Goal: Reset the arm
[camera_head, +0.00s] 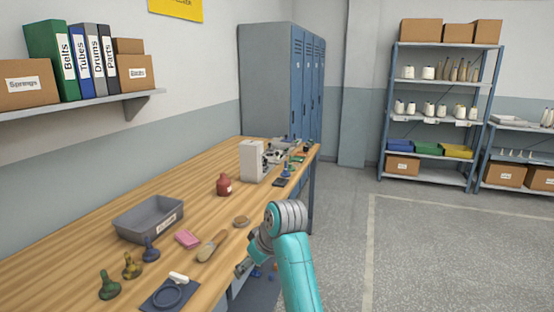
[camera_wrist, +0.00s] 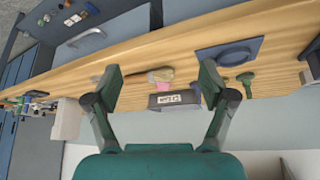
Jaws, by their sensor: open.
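My gripper (camera_head: 243,268) is at the front edge of the wooden bench in the head view, at the end of my teal arm, and partly hidden by it. In the wrist view my gripper (camera_wrist: 161,82) has its two fingers spread wide apart with nothing held between them. Beyond the fingers, the wrist view shows the bench, a grey labelled tray (camera_wrist: 172,100), a brush (camera_wrist: 160,75) and a blue mat (camera_wrist: 228,54). In the head view the grey tray (camera_head: 150,219) stands on the bench and its inside looks empty.
Green (camera_head: 108,286), yellow (camera_head: 132,266) and blue (camera_head: 151,249) bobbin-like pieces stand near the tray. The floor at right is clear.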

